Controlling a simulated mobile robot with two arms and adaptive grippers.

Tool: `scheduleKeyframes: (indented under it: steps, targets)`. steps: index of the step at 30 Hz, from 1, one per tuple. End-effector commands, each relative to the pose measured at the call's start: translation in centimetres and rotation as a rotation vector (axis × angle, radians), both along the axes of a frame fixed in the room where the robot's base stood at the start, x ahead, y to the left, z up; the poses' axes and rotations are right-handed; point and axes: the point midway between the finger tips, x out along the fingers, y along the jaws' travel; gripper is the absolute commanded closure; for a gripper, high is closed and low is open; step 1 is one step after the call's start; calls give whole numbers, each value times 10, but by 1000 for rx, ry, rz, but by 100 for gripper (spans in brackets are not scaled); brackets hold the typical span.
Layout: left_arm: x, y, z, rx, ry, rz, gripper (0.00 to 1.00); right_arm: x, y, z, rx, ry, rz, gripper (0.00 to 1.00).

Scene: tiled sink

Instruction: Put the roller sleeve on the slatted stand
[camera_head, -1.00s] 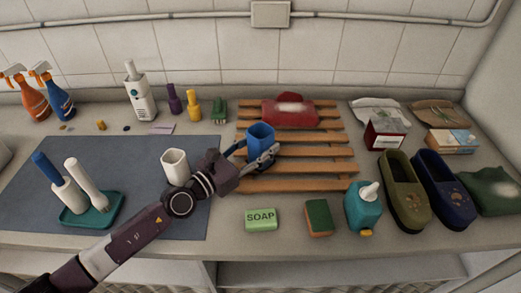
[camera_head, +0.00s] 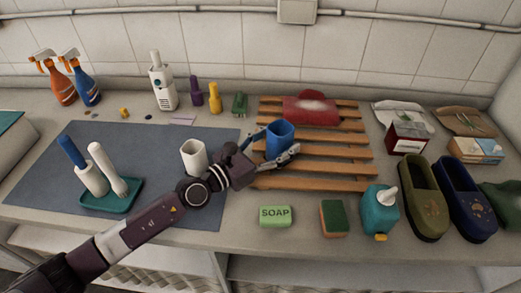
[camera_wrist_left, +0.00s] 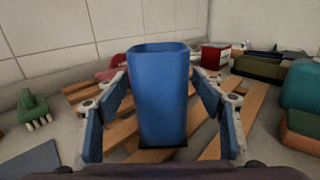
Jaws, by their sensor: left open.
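A blue hollow cup-like piece (camera_head: 280,139) stands upright on the slatted wooden stand (camera_head: 335,152), on its left part. My left gripper (camera_head: 278,145) is open, with one finger on each side of the blue piece. In the left wrist view the blue piece (camera_wrist_left: 160,95) is between the spread fingers (camera_wrist_left: 160,115), with gaps on both sides. No piece is plainly a roller sleeve; a long white rounded piece (camera_head: 106,170) leaning at the teal tray (camera_head: 110,199) looks most like one. My right gripper is not seen.
A white cup (camera_head: 194,157) stands on the grey mat beside my left arm. A red piece (camera_head: 311,108) lies on the stand's back slats. Soap (camera_head: 275,216), a sponge (camera_head: 334,218) and a teal bottle (camera_head: 380,210) stand in front. Clogs (camera_head: 424,198) are at the right.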

Motion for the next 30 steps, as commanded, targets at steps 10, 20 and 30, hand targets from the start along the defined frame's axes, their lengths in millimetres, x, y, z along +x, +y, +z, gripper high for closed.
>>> scheduleKeyframes:
  steps: [10,20,30]
  targets:
    - [-51,52,-8,6,3,1,38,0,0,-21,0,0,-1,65]
    - [-78,79,-5,3,3,1,38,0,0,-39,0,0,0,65]
    - [-82,81,-2,1,3,0,38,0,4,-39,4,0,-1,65]
